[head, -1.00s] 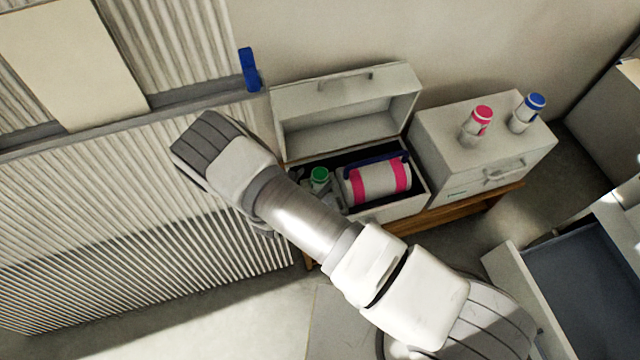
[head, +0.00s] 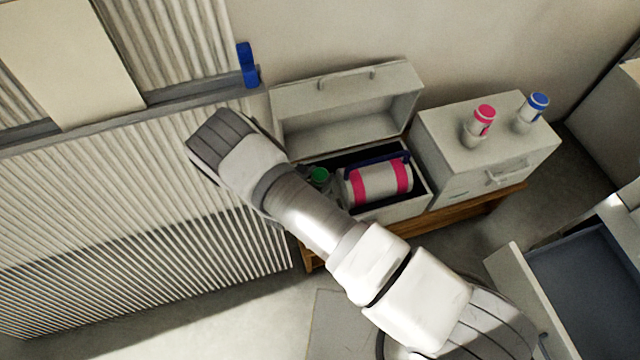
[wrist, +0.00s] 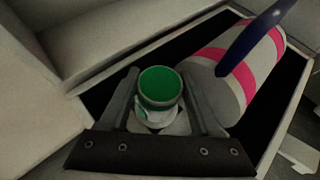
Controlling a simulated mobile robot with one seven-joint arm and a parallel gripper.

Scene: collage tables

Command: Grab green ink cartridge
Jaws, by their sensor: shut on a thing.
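The green ink cartridge, a pale bottle with a green cap, stands in the open white case. In the wrist view the green ink cartridge (wrist: 160,86) sits between the two fingers of my gripper (wrist: 160,100), which is shut on it. In the head view the green cap (head: 319,175) shows at the left inside the case (head: 395,211), and my arm hides most of the gripper and the bottle's lower part.
A white canister with pink bands and a blue handle (head: 378,183) lies close right of the cartridge in the case. The raised lid (head: 345,100) stands behind. Pink-capped (head: 480,125) and blue-capped (head: 532,112) bottles stand on a closed case (head: 450,150) to the right.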

